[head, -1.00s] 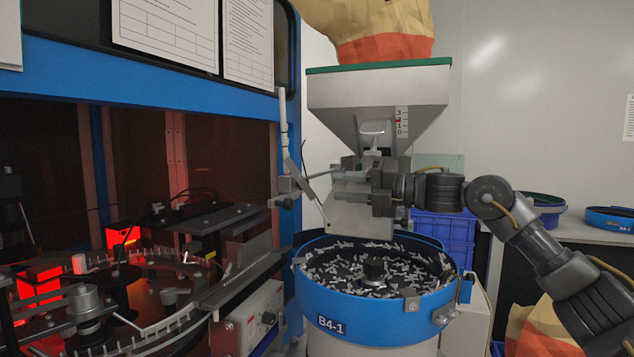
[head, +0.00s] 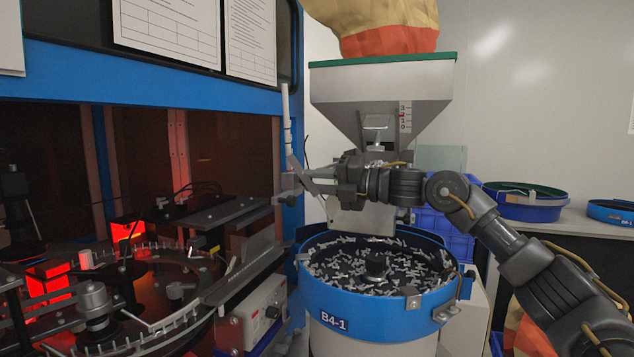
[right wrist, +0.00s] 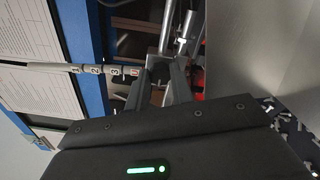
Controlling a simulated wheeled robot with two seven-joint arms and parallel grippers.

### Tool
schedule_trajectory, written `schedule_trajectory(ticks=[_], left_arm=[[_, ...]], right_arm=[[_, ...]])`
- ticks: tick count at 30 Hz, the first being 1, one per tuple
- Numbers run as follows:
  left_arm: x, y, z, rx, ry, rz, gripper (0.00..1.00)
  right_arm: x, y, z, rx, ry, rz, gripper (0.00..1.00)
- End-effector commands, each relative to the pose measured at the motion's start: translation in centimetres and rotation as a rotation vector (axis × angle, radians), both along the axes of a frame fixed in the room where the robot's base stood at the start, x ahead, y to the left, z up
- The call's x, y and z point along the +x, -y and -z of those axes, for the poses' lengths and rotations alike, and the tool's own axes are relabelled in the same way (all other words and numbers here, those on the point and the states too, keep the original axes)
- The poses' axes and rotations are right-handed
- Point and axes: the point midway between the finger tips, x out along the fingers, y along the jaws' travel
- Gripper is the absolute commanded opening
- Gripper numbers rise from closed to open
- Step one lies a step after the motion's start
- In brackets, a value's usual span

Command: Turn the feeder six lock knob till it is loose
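The lock knob is hard to make out. A small dark clamp block (head: 287,197) sits at the foot of a thin white post (head: 286,110), left of the feeder bowl. My right gripper (head: 303,182) points left with its fingers just beside this clamp, in front of the hopper's lower part. In the right wrist view, its two dark fingers (right wrist: 164,72) stand apart, with a grey metal part around their tips. I cannot tell whether they touch it. The post (right wrist: 85,69) shows there with number marks and a red one. My left gripper is not in view.
The blue feeder bowl (head: 366,309), marked B4-1, holds many small grey parts below my right arm. The hopper (head: 377,90) stands behind. A sorting machine with a round track (head: 170,333) fills the left. A control box (head: 262,318) stands low between them.

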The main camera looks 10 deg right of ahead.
Motion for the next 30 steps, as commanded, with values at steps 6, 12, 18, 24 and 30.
schedule_trajectory(ticks=[6,12,18,24,30], left_arm=[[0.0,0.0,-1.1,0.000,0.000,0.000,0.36],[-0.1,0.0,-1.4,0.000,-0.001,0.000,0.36],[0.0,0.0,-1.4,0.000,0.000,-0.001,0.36],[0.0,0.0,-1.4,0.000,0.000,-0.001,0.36],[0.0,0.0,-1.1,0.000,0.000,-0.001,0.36]], right_arm=[[0.0,0.0,-0.3,0.047,-0.072,-0.001,0.00],[0.0,0.0,0.1,0.098,-0.150,0.000,0.00],[0.0,0.0,0.1,0.098,-0.148,-0.001,0.25],[0.0,0.0,0.1,0.097,-0.147,-0.001,0.32],[-0.2,0.4,0.2,0.097,-0.146,0.000,0.32]])
